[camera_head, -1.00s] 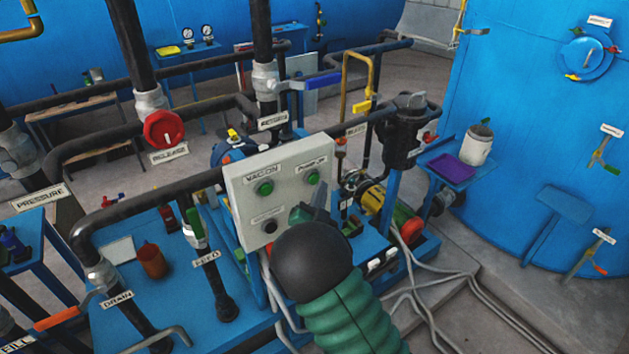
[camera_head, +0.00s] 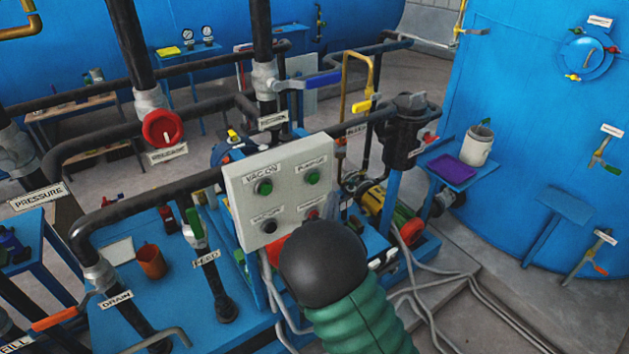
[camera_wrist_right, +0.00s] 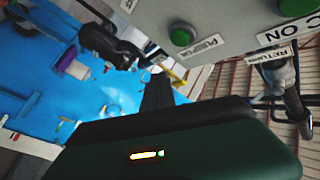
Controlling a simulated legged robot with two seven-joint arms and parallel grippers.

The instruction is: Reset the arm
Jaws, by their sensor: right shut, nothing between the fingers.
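My right arm comes in from the bottom of the head view, with a green ribbed sleeve and a black round wrist (camera_head: 323,262). My right gripper (camera_head: 333,206) is mostly hidden behind that wrist, just in front of the lower right of the control panel (camera_head: 285,190). In the right wrist view the gripper (camera_wrist_right: 157,88) is a narrow dark shape beyond the green and black housing, shut and empty. The panel, with its green buttons, also shows in the wrist view (camera_wrist_right: 215,15), apart from the gripper. My left gripper is not in view.
A red release valve (camera_head: 163,128) and dark pipes stand at left. A black filter pot (camera_head: 405,135) is behind the panel at right. Cables (camera_head: 440,285) lie on open floor at right.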

